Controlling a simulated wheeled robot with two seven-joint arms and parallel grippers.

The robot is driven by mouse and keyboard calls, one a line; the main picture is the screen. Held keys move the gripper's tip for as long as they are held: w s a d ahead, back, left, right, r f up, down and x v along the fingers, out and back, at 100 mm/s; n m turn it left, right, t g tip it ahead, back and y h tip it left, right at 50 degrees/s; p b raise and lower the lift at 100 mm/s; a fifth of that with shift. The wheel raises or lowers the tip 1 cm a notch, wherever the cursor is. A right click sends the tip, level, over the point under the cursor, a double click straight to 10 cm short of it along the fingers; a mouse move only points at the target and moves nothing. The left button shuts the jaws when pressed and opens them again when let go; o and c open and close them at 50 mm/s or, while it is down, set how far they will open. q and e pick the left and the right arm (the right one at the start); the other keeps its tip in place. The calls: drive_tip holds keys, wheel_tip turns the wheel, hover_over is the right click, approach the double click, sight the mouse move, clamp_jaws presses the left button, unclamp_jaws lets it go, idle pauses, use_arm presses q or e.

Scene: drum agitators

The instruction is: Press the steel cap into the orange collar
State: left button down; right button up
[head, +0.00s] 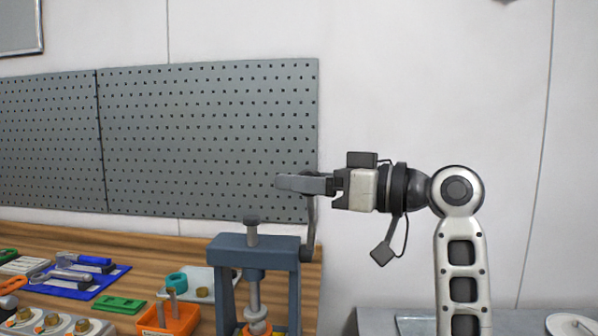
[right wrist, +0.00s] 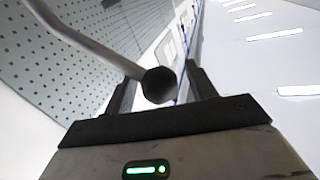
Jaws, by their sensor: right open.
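A blue-grey bench press (head: 253,241) stands at the table's right end. Its ram comes down over an orange collar (head: 257,328) at the bottom edge of the head view. A grey piece just above the collar may be the steel cap, but I cannot tell it from the ram. The press's lever (head: 312,222) rises on its right side. My right gripper (head: 290,183) is open at the lever's upper end. In the right wrist view the lever's dark knob (right wrist: 159,85) lies between the two fingers, with gaps visible. My left gripper is out of view.
An orange bin (head: 168,321), a green piece (head: 119,305) and a blue mat with tools (head: 80,281) lie left of the press on the wooden table (head: 150,252). A grey pegboard (head: 210,135) is behind. A grey surface (head: 398,321) is at lower right.

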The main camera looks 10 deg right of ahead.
drive_tip(key=shift+w+a, duration=0.35)
drive_tip(key=shift+a, duration=0.15)
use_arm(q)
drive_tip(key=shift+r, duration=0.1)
